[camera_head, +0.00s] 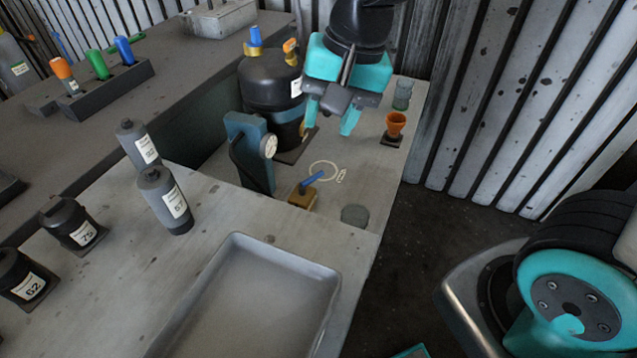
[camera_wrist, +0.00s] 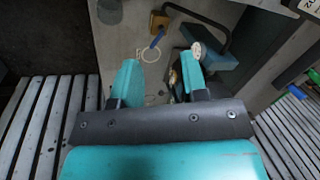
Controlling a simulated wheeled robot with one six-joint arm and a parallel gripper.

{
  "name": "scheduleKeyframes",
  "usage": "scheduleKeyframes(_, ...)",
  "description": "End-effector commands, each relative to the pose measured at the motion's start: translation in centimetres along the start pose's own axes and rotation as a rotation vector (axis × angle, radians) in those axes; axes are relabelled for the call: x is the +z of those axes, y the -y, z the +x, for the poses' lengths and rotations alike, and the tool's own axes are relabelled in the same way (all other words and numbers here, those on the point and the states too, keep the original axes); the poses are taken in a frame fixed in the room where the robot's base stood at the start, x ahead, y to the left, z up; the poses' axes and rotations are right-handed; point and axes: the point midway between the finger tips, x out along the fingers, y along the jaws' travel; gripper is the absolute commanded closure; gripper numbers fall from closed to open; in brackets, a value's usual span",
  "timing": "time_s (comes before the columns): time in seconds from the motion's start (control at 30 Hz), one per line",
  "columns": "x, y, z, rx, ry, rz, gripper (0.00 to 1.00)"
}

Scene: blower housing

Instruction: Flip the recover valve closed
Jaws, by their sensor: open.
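A valve with a blue lever (camera_head: 312,182) on a brass block (camera_head: 302,198) sits on the bench near the pump. The lever is tilted up to the right. In the wrist view the blue lever (camera_wrist: 158,39) lies ahead of my fingers. Two more small valves top the dark tank (camera_head: 268,80): one with a blue cap (camera_head: 255,36), one orange (camera_head: 290,46). No readable label tells which is the recover valve. My gripper (camera_head: 331,116) is open and empty, above the bench right of the tank; it also shows in the wrist view (camera_wrist: 160,72).
A teal pump stand (camera_head: 250,150) with a round gauge and dark handle stands left of the blue-lever valve. A grey tray (camera_head: 245,300) and bottles (camera_head: 165,198) occupy the front.

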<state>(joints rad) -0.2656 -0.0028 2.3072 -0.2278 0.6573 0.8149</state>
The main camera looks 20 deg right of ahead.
Motion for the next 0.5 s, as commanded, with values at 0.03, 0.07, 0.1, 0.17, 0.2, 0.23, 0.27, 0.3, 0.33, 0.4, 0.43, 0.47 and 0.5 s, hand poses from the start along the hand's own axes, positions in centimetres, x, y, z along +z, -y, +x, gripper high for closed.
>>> scheduleKeyframes(0.03, -2.1, -0.2, 2.7, 0.022, -0.024, 0.161, 0.6)
scheduleKeyframes(0.07, -3.2, -0.2, 3.6, 0.031, -0.042, 0.259, 0.6)
scheduleKeyframes(0.1, -4.6, -0.3, 4.6, 0.041, -0.065, 0.378, 0.6)
scheduleKeyframes(0.17, -6.4, -0.3, 5.9, 0.049, -0.098, 0.532, 0.6)
scheduleKeyframes(0.2, -7.4, -0.4, 6.5, 0.053, -0.117, 0.618, 0.6)
scheduleKeyframes(0.23, -8.0, -0.5, 7.0, 0.054, -0.129, 0.671, 0.6)
scheduleKeyframes(0.27, -8.5, -0.5, 7.3, 0.055, -0.14, 0.717, 0.6)
scheduleKeyframes(0.3, -9.0, -0.6, 7.7, 0.055, -0.151, 0.764, 0.6)
scheduleKeyframes(0.33, -9.3, -0.6, 7.9, 0.054, -0.158, 0.791, 0.6)
scheduleKeyframes(0.4, -9.7, -0.7, 8.4, 0.055, -0.167, 0.829, 0.6)
scheduleKeyframes(0.43, -9.8, -0.7, 8.6, 0.056, -0.168, 0.836, 0.6)
scheduleKeyframes(0.47, -9.8, -0.8, 8.9, 0.056, -0.169, 0.84, 0.6)
scheduleKeyframes(0.5, -9.9, -0.8, 9.5, 0.057, -0.168, 0.84, 0.6)
